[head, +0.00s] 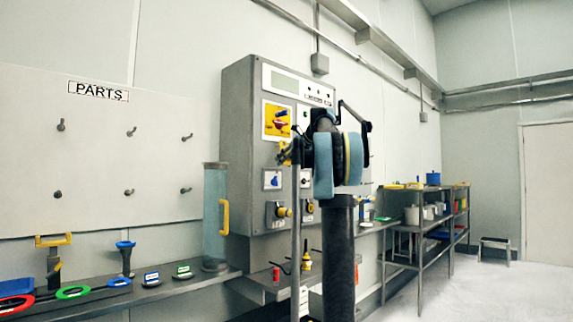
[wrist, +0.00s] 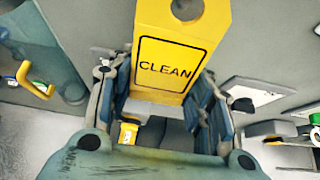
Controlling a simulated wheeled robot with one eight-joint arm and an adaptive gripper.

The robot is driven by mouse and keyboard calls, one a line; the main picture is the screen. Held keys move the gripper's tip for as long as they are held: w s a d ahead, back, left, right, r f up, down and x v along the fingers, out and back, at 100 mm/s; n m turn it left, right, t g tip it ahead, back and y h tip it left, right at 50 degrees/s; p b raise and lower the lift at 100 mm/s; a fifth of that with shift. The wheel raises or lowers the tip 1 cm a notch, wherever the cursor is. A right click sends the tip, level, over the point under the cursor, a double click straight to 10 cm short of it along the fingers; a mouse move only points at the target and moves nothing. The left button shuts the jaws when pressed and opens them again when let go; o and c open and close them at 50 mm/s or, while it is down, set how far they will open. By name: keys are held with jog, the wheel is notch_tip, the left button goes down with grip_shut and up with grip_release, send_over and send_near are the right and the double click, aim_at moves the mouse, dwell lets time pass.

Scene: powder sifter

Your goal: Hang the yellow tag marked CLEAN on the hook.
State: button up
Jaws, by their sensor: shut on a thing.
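The yellow tag marked CLEAN (wrist: 165,70) fills the upper middle of the wrist view. Its printed face is turned to the camera, and a dark round hole shows near its top edge. My gripper (wrist: 162,88) is shut on the tag, with a finger at each side of it. In the head view my arm stands in front of the grey control cabinet (head: 240,150), and the tag cannot be made out for certain there. Several hook-like pegs (head: 131,132) stick out of the PARTS board at left. I cannot tell which hook is the tag's; one may be hidden behind my arm.
The cabinet carries a yellow switch plate (head: 277,121) and knobs. A clear cylinder with a yellow handle (head: 214,215) stands on the shelf left of the cabinet. Coloured sieve rings (head: 73,292) lie farther left. A rack (head: 420,245) stands at right; the floor before it is clear.

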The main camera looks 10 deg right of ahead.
jog(key=shift+x, duration=1.1)
jog(key=shift+w+a+r, duration=0.1)
jog(key=o, duration=1)
